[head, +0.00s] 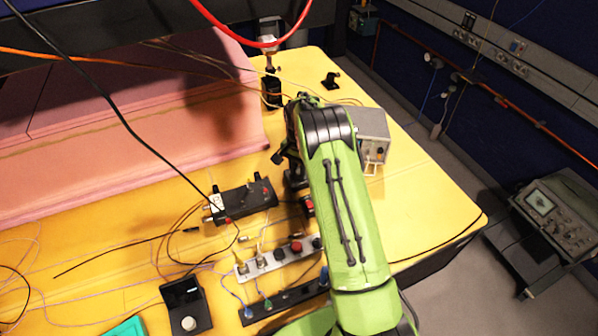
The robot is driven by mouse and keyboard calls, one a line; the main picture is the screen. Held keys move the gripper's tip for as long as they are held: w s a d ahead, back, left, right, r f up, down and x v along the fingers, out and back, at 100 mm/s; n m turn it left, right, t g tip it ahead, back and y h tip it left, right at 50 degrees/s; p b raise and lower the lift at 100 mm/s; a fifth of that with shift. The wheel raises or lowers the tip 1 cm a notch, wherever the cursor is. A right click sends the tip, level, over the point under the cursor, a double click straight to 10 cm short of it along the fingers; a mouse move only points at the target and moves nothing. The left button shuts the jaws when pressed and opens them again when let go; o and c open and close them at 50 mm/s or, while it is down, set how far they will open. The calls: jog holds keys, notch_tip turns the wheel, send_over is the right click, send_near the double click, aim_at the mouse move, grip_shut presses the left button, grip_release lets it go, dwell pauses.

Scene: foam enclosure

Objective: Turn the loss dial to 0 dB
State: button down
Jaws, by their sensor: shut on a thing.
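My green arm reaches across the yellow table from the lower right. My black gripper (294,180) points down beside the arm, just right of a black box (240,203) with small knobs and a red part on it. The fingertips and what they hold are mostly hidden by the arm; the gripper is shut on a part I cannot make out. A small dark item with red (307,206) shows just below the gripper. No loss dial or 0 dB mark can be read. A black box with a pale round knob (188,323) sits at the lower left.
A grey instrument (371,140) stands right of the arm. Two power strips, one grey (281,257) and one black (287,301), lie near the front with cables. Pink foam (120,130) fills the back left. Black and red cables hang across the view.

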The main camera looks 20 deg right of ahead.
aim_at(299, 172)
jog(key=shift+n, duration=0.6)
jog(key=c, duration=0.9)
grip_release()
jog(key=shift+o, duration=0.2)
notch_tip(299, 172, up, 16)
jog(key=shift+p, duration=0.3)
jog(key=shift+f, duration=0.2)
